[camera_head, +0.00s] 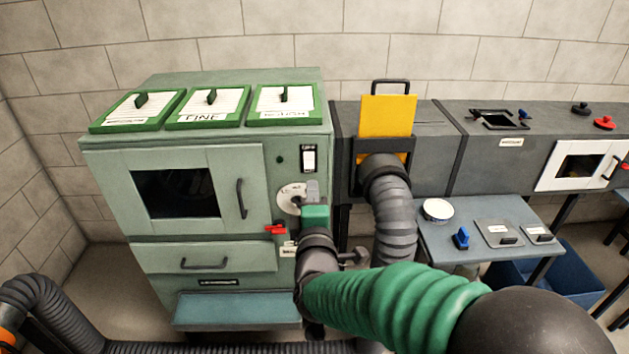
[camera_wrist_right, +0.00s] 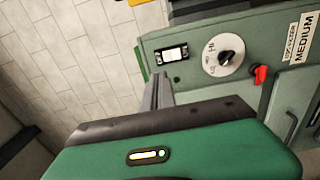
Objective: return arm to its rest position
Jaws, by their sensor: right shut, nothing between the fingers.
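My right arm comes in from the lower right in the head view, with a green ribbed sleeve. Its gripper (camera_head: 313,188) is shut and empty, in front of the pale green cabinet (camera_head: 200,235). The grey fingertips overlap the right edge of the round white dial (camera_head: 289,196). In the right wrist view the shut fingers (camera_wrist_right: 158,88) point at the cabinet front, left of and below the dial (camera_wrist_right: 223,57) and apart from it in the picture. My left gripper is not in view.
A red lever (camera_head: 275,229) sits just left of my right gripper, and a rocker switch (camera_head: 308,158) above it. A grey hose (camera_head: 395,225) runs down beside my arm from the yellow-gated duct (camera_head: 387,115). A blue-grey side table (camera_head: 470,212) stands right.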

